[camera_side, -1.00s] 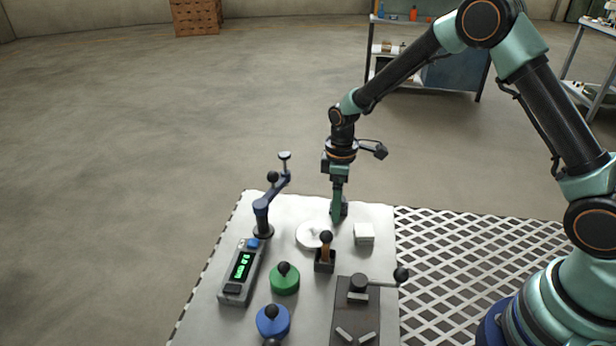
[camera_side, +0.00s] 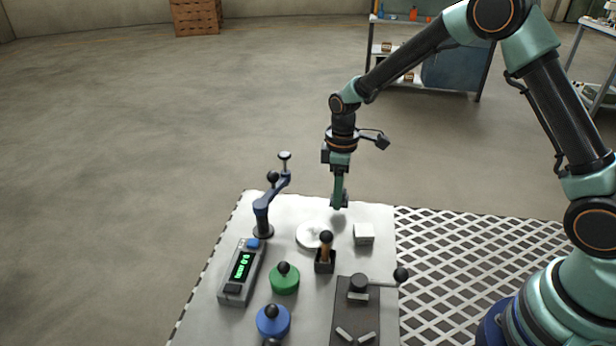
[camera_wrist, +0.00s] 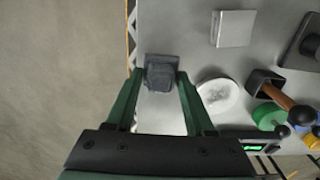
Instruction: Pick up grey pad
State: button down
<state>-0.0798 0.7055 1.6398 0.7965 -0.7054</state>
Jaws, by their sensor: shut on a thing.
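The grey pad (camera_wrist: 160,73) is a small dark grey block between the fingertips of my gripper (camera_wrist: 155,80) in the wrist view. In the side view my gripper (camera_side: 339,205) points down above the far edge of the white table, shut on the pad. There the pad is small and dark at the fingertips, partly hidden by the fingers. It appears held a little above the tabletop.
On the table (camera_side: 215,275) a white round dish (camera_side: 308,236) and a pale square block (camera_side: 363,234) stand close by. A blue crank (camera_side: 263,215), a wooden-handled tool in a dark holder (camera_side: 325,262), a display box (camera_side: 240,272) and green (camera_side: 285,284) and blue (camera_side: 273,322) knobbed weights stand around. A lever plate (camera_side: 355,315) is nearest.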

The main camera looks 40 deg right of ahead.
notch_tip(320, 180, up, 18)
jog(key=shift+f, duration=0.15)
